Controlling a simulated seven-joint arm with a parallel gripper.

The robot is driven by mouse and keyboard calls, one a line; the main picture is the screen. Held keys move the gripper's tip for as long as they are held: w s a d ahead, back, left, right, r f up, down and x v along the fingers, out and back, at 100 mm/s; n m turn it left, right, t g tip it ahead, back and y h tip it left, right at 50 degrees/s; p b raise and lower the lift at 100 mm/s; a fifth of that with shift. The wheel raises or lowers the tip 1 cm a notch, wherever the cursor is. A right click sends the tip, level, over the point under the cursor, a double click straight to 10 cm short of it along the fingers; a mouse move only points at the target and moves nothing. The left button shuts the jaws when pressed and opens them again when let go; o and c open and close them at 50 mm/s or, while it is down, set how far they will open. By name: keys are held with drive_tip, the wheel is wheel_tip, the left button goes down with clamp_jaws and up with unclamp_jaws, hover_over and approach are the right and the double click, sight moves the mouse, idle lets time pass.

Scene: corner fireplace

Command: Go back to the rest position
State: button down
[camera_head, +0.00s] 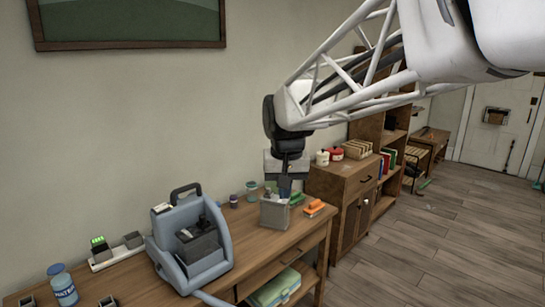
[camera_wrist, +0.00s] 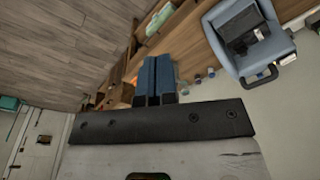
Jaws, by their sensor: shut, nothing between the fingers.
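My gripper (camera_head: 285,188) hangs from the white lattice arm over the far right part of the wooden desk (camera_head: 258,254). Its fingers point down and are shut, with nothing seen between them. In the wrist view the two blue fingers (camera_wrist: 154,78) lie side by side. The fingertips are close over a grey box (camera_head: 274,214) on the desk. I cannot tell whether they are above its opening or reach a little into it.
A blue-grey carrier (camera_head: 190,262) stands left of the box. Small jars (camera_head: 252,187) are behind, and an orange-handled brush (camera_head: 314,207) is to the right. A water bottle (camera_head: 63,286) and charger (camera_head: 114,250) are at left. A wooden cabinet (camera_head: 345,185) stands beyond; the floor at right is clear.

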drive_tip(key=s+d+f, duration=0.3)
drive_tip(key=s+d, duration=0.2)
drive_tip(key=s, duration=0.4)
drive_tip(key=s+d+f+m, duration=0.1)
drive_tip(key=s+d+f, duration=0.2)
drive_tip(key=s, duration=0.6)
drive_tip(key=s+d+f+t, duration=0.1)
drive_tip(key=s+d+f, duration=0.3)
drive_tip(key=s+d, duration=0.3)
drive_tip(key=s, duration=0.2)
drive_tip(key=shift+s+d+h, duration=0.3)
drive_tip(key=shift+s+d, duration=0.05)
drive_tip(key=shift+d, duration=0.05)
